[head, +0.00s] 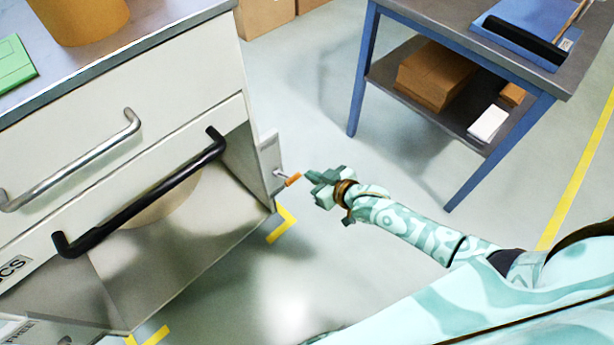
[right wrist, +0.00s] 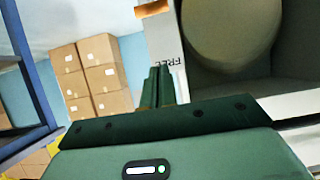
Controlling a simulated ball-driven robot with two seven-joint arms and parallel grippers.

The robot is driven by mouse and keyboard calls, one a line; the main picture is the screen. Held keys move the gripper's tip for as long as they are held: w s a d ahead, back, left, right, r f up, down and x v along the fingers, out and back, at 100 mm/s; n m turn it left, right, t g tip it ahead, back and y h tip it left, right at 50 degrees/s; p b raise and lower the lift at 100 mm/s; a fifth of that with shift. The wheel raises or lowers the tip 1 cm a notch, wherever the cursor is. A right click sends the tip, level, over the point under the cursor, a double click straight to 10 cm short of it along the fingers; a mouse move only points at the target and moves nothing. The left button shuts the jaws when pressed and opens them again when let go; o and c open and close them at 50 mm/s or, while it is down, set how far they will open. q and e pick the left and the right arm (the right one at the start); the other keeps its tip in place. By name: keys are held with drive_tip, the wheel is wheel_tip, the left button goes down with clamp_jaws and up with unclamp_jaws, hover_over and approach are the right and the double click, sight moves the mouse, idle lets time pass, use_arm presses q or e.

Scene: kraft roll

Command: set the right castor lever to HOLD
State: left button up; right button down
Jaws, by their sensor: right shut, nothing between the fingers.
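The right castor lever (head: 292,179) has an orange tip and sticks out from a pale plate (head: 269,158) at the right side of the cabinet. My right gripper (head: 309,176) is shut and empty, with its fingertips just to the right of the orange tip. I cannot tell whether they touch it. In the right wrist view the closed fingers (right wrist: 158,84) stand in front of the plate (right wrist: 168,45), beside its printed word FREE. The orange tip (right wrist: 153,9) shows at the top edge there. The HOLD mark is not readable. My left gripper is out of view.
The cabinet has a black handle (head: 140,196) and a steel handle (head: 75,163) on its front. A blue-legged table (head: 440,105) with boxes on its shelf stands to the right. Stacked cartons (right wrist: 92,75) show in the right wrist view. Floor between cabinet and table is clear.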

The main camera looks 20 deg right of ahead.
drive_tip(key=b, duration=0.5)
hover_over(297, 178)
drive_tip(key=f, duration=0.3)
drive_tip(key=a+f, duration=0.1)
drive_tip(key=f, duration=0.1)
drive_tip(key=shift+s, duration=0.2)
drive_tip(key=shift+s+d+f+b, duration=0.1)
drive_tip(key=shift+s+f+b, duration=0.1)
drive_tip(key=shift+f+b, duration=0.35)
drive_tip(key=shift+s+d+f+b, duration=0.15)
drive_tip(key=shift+f+b, duration=0.2)
drive_tip(key=shift+f, duration=0.25)
drive_tip(key=shift+s+f, duration=0.1)
drive_tip(key=shift+f, duration=0.25)
use_arm(q)
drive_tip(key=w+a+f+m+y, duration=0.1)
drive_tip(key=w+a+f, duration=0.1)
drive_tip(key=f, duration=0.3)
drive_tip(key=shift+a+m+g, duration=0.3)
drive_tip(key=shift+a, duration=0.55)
drive_tip(key=shift+b, duration=0.35)
